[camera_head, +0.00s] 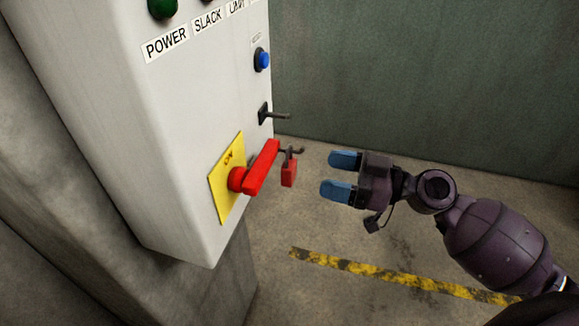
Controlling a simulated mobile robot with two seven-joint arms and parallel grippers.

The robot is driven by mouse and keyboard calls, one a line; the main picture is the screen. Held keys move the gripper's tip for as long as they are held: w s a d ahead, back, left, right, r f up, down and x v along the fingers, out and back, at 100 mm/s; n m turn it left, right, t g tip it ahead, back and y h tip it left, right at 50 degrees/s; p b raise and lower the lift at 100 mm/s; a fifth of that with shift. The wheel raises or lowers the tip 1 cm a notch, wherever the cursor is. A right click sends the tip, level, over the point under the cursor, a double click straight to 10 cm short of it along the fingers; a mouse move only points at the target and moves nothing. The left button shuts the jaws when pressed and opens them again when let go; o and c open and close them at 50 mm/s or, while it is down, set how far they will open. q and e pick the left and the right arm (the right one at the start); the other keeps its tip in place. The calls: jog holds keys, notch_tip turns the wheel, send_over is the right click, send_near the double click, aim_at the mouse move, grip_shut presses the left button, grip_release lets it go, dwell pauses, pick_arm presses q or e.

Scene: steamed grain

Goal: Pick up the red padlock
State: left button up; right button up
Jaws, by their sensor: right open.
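The red padlock (289,172) hangs beside the end of a red rotary handle (261,168) on the front of a white control box. A dark shackle or hook shows just above the padlock's body. My right gripper (335,175) is to the right of the padlock, with its two blue fingertips pointing left towards it. The gripper is open and empty, with a clear gap to the padlock. My left gripper is not in view.
The white control box (120,130) carries a yellow plate (222,190), a blue button (262,60) and a small black toggle lever (265,113). A green wall (430,80) stands behind. The concrete floor has a yellow-black stripe (380,272).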

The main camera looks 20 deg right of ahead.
aim_at(295, 165)
jog(key=shift+p+x, duration=0.4)
jog(key=shift+x, duration=1)
jog(key=p+x, duration=0.2)
jog(key=x, duration=0.2)
jog(key=shift+w+a+r+p, duration=0.2)
jog(key=shift+w+a+p, duration=0.1)
jog(key=shift+p, duration=0.1)
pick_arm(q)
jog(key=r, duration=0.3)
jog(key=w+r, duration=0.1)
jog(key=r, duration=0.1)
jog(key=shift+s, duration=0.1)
pick_arm(e)
jog(key=shift+c, duration=0.4)
jog(key=c, duration=1)
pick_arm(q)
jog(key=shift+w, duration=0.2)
pick_arm(e)
jog(key=shift+o, duration=0.2)
